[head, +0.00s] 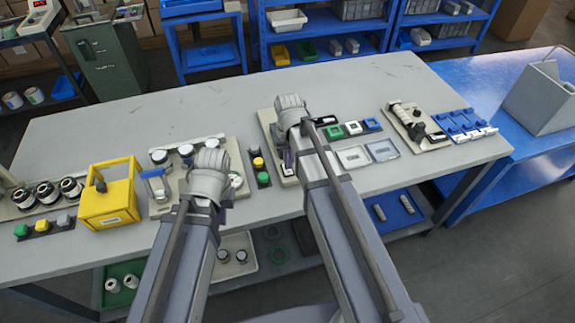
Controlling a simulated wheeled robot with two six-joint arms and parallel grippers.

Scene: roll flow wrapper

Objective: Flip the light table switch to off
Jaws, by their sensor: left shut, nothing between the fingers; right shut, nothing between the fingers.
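I cannot single out the light table switch for certain. A beige panel (268,118) lies under my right arm and carries a small dark switch-like part (288,161), partly covered by the arm. To its right lie two pale flat plates, one whitish (353,157) and one grey-blue (382,150). My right gripper (289,104) is shut and empty over the far part of the beige panel. My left gripper (211,160) is shut and empty over another beige panel (162,208) with several round gauges or knobs. The arms and wrists hide parts of both panels.
A yellow box (108,196) and a strip of coloured buttons (45,228) are at left. A strip with a yellow button (258,164) lies between my arms. A device with blue parts (463,122) is at right. The grey table's (200,110) far part is clear.

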